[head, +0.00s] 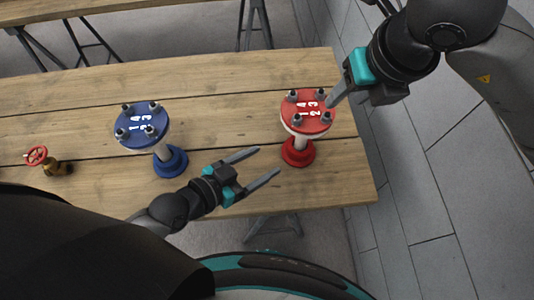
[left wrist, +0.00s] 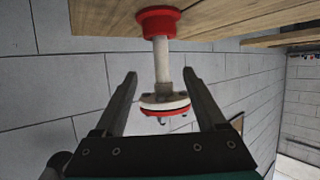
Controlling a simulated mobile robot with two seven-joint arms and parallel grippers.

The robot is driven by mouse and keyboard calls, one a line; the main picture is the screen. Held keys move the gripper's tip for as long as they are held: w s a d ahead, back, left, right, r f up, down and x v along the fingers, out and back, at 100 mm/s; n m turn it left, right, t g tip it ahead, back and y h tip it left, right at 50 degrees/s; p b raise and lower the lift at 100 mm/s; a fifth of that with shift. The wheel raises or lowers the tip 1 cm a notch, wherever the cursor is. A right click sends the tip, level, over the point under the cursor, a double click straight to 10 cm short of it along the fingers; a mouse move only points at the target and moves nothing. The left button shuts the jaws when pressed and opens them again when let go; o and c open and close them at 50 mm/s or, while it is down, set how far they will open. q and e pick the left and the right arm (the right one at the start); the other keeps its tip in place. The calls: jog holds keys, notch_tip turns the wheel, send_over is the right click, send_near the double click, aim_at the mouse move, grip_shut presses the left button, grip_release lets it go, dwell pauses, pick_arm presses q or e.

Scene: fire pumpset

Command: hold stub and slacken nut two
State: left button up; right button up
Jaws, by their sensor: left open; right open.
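A red pipe stub stands upright on the bench: a red base (head: 298,152), a pale pipe, and a red flange (head: 307,111) marked with numbers 1 to 4, with a dark nut near each number. Nut two (head: 297,120) is at the flange's front left. My left gripper (head: 265,164) is open and empty, to the left of and below the red base. The left wrist view shows the stub's pipe (left wrist: 162,65) between the open left fingers, farther out. My right gripper (head: 335,98) is at the flange's right edge; whether it touches a nut is unclear.
A similar blue stub with a blue flange (head: 141,125) stands to the left on the wooden bench (head: 225,80). A brass valve with a red handwheel (head: 37,155) lies at far left. A grey block wall (head: 400,160) is close on the right.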

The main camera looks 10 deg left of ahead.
aim_at(297, 142)
pick_arm(q)
jog(key=x, duration=1.5)
jog(key=shift+w, duration=0.15)
grip_shut()
jog(key=shift+f, duration=0.1)
dwell(1.4)
